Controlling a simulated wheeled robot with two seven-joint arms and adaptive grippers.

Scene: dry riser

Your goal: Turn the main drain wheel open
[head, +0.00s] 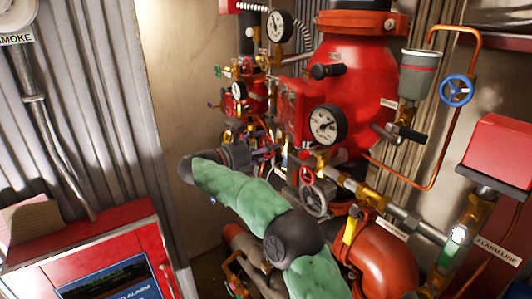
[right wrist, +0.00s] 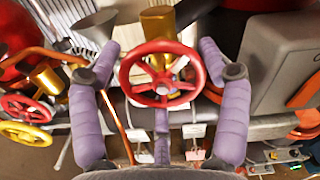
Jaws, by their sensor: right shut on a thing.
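A red handwheel (right wrist: 161,98) with spokes sits on a brass valve in the right wrist view. My right gripper (right wrist: 160,58) has its two purple fingers on opposite sides of this wheel's rim, shut on it. In the head view my green-sleeved right arm reaches into the pipework, and the right gripper (head: 268,153) is small and partly hidden there. The held wheel cannot be made out clearly in that view. I cannot read a label naming it as the main drain wheel. My left gripper is not in view.
A red wheel (head: 306,175) and a grey wheel (head: 313,201) are close to the arm. A large red valve body (head: 355,80), gauge (head: 327,125) and blue wheel (head: 456,90) stand right. A red cabinet (head: 90,250) is lower left. Another red wheel (right wrist: 25,106) and yellow wheel (right wrist: 22,135) are nearby.

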